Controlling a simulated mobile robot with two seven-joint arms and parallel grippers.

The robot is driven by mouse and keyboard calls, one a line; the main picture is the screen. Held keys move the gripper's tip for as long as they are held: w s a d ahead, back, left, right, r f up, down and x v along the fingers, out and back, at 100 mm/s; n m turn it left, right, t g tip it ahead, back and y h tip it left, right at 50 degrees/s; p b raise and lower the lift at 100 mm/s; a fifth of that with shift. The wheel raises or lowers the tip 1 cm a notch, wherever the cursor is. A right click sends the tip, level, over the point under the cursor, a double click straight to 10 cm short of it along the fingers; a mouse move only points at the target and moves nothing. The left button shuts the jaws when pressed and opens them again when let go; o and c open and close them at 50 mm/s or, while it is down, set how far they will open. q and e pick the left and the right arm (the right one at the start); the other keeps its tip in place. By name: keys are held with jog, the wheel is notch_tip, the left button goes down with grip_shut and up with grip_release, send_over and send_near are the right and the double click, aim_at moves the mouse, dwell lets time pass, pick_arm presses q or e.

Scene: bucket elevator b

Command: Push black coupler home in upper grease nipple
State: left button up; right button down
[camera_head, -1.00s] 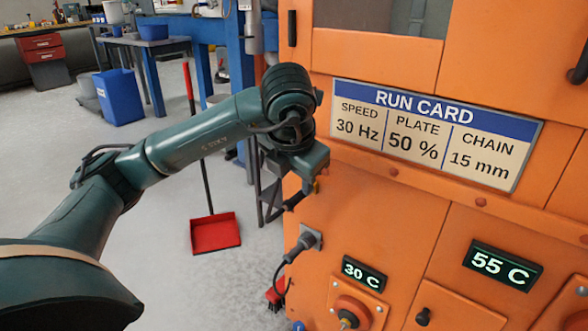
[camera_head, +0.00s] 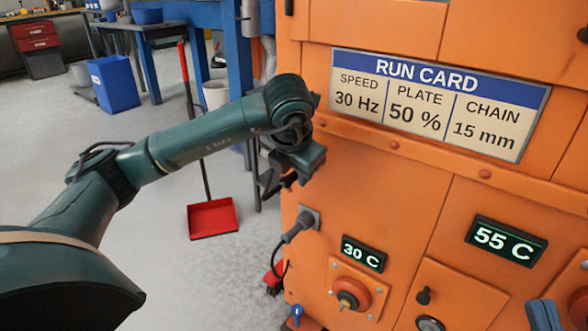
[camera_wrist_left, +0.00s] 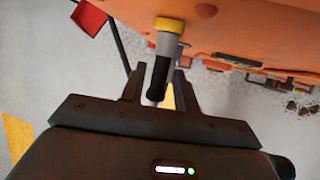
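My left gripper (camera_head: 280,183) is at the left edge of the orange machine (camera_head: 385,195) in the head view. In the left wrist view its two fingers (camera_wrist_left: 159,85) stand close together around the black coupler (camera_wrist_left: 160,78). The coupler lies in line with a grey body (camera_wrist_left: 167,45) and a yellow collar (camera_wrist_left: 169,24) against the orange housing. The upper grease nipple is not clearly seen, and I cannot tell how deep the coupler sits. The coupler is hidden by my gripper in the head view.
The run card (camera_head: 435,103) and the 30 C display (camera_head: 363,253) are on the machine front. A cable plug (camera_head: 302,226) sticks out below my left gripper. A red dustpan (camera_head: 212,218) stands on the floor to the left.

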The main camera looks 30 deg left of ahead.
aim_at(282, 186)
pick_arm(q)
grip_shut()
jog(key=shift+s, duration=0.75)
dwell(0.5)
jog(key=shift+s+a+b, duration=0.15)
jog(key=shift+s+b, duration=0.35)
jog(key=shift+s, duration=1.3)
jog(key=shift+s+a+f+b, duration=0.15)
jog(key=shift+s+b, duration=0.3)
jog(key=shift+s, duration=0.6)
jog(key=shift+s+a+f+b, duration=0.15)
jog(key=shift+s+b, duration=0.3)
jog(key=shift+s, duration=0.6)
